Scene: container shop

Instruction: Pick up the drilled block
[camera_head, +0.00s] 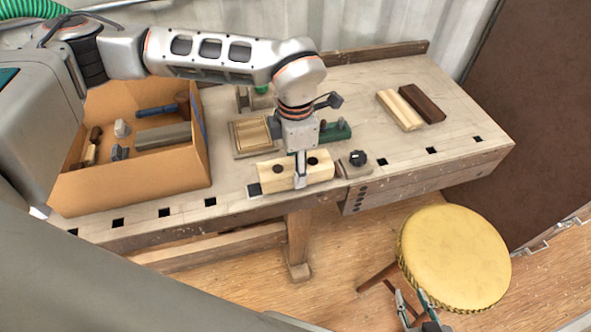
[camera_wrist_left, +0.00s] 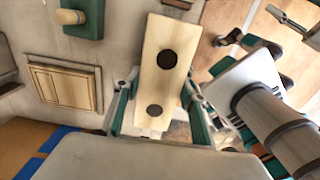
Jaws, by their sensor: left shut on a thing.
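The drilled block (camera_head: 270,174) is a pale wooden bar with two dark round holes in its top. It is at the front edge of the workbench in the head view, and it fills the middle of the left wrist view (camera_wrist_left: 165,78). My left gripper (camera_head: 300,180) comes down over it from above, shut across its width, between the holes in the head view. In the left wrist view its fingers (camera_wrist_left: 157,104) flank the block. I cannot tell whether the block touches the bench. My right gripper (camera_head: 414,302) is low beside the stool, fingers apart and empty.
A cardboard box (camera_head: 140,190) of tools stands left on the workbench (camera_head: 350,88). A framed wooden panel (camera_head: 252,135) and a green tool (camera_head: 336,131) lie behind the block. A black-knobbed piece (camera_head: 357,160) is close right. Two wooden bars (camera_head: 400,110) lie farther right. A yellow stool (camera_head: 455,255) stands in front.

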